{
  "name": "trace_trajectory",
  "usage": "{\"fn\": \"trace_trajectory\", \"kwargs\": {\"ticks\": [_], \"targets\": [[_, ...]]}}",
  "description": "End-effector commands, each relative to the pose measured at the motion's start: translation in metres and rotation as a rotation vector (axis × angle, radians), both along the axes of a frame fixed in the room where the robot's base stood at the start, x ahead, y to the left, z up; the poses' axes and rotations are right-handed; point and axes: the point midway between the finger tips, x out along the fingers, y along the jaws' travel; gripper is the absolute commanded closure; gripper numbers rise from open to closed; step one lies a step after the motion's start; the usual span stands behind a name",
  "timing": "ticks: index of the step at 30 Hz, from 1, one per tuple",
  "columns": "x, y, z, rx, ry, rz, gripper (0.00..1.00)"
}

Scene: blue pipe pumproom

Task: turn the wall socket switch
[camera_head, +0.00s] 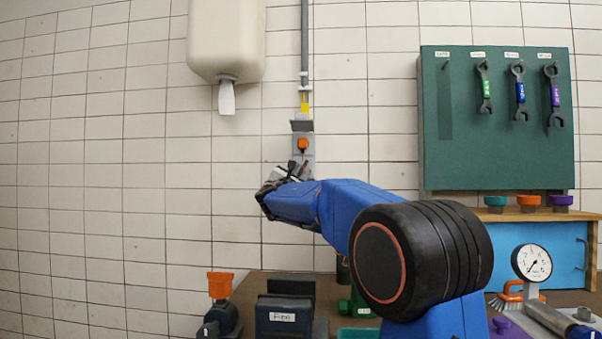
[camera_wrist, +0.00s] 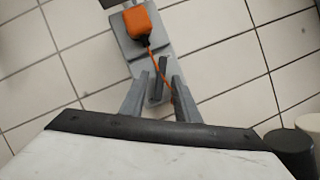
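The wall socket is a grey plate on the tiled wall in the head view (camera_head: 308,163), partly hidden behind my gripper (camera_head: 286,174). An orange block (camera_head: 302,143) sits on its upper part. In the wrist view the plate (camera_wrist: 126,46) shows tilted, with the orange block (camera_wrist: 142,19) at its top and a thin orange cord running down from it. A narrow dark switch lever (camera_wrist: 161,68) stands on the lower part of the plate. My gripper (camera_wrist: 161,83) is open, with one grey finger on each side of the lever. I cannot tell whether either finger touches it.
A white dispenser (camera_head: 226,40) hangs at upper left. A green tool board (camera_head: 496,150) with wrenches hangs at right. Below stand an orange-topped valve (camera_head: 220,285), a dark labelled box (camera_head: 283,316) and a pressure gauge (camera_head: 531,262). The wall left of the socket is clear.

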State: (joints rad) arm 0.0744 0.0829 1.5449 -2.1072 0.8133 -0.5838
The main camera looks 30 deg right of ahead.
Motion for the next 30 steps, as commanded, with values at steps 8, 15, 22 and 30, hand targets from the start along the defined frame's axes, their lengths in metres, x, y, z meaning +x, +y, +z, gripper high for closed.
{"fn": "trace_trajectory", "kwargs": {"ticks": [8, 15, 22, 30], "targets": [[-0.0002, 0.0001, -0.0003, 0.000, 0.000, 0.000, 1.00], [-0.0003, 0.0001, -0.0007, 0.004, -0.002, -0.001, 1.00], [0.0004, 0.0008, -0.0011, 0.058, -0.037, -0.001, 1.00], [0.0018, 0.0027, 0.0002, 0.219, -0.145, -0.001, 1.00]]}}
